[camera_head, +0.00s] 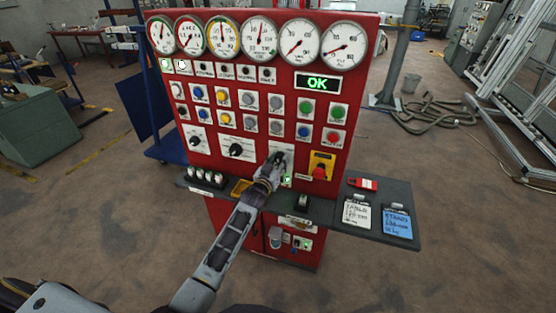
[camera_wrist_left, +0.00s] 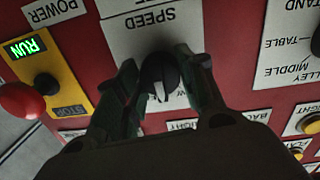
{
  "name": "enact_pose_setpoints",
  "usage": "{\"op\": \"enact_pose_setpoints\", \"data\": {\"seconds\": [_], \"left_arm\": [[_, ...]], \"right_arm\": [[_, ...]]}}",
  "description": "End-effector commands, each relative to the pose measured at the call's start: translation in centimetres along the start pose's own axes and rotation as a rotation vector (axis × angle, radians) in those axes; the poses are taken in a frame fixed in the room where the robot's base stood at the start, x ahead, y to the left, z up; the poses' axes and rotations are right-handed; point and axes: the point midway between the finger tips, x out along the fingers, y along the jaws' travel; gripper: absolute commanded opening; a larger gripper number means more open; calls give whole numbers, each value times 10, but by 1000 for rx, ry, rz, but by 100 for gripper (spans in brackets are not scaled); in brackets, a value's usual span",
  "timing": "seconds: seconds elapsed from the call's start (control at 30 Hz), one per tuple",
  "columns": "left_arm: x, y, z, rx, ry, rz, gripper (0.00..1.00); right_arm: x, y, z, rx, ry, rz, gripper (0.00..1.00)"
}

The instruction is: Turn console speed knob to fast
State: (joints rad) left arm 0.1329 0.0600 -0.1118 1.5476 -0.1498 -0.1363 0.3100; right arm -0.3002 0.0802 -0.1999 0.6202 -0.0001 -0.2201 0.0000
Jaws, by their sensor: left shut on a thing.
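The red console (camera_head: 225,130) stands in front of me, with gauges along its top. The speed knob (camera_wrist_left: 159,78) is black and round, with a white pointer, on a white plate marked SPEED. In the left wrist view the plate's lettering is upside down and the pointer aims down the picture, tilted slightly left. My left gripper (camera_head: 273,162) reaches the console's lower middle and hides most of the knob there. In the left wrist view its dark fingers (camera_wrist_left: 163,85) stand on either side of the knob, shut on it. My right gripper is not in view.
A red stop button (camera_head: 319,173) on a yellow plate sits right of my left gripper. A lit green RUN sign (camera_wrist_left: 29,46) is close by. Black selector knobs (camera_head: 235,150) lie to the left. A grey shelf (camera_head: 412,238) with cards juts out below.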

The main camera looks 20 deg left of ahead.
Motion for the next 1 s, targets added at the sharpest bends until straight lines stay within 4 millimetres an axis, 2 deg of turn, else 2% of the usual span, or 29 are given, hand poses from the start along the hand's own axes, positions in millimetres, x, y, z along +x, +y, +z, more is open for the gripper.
{"op": "enact_pose_setpoints", "data": {"seconds": [0.53, 0.73, 1.0], "left_arm": [[0, 0, -1, 488, -21, -17, 15], [0, 0, -1, 593, -26, -21, 15], [0, 0, -1, 649, -28, -23, 15]], "right_arm": [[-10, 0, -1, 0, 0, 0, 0], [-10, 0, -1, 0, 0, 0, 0], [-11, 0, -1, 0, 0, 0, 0]]}}
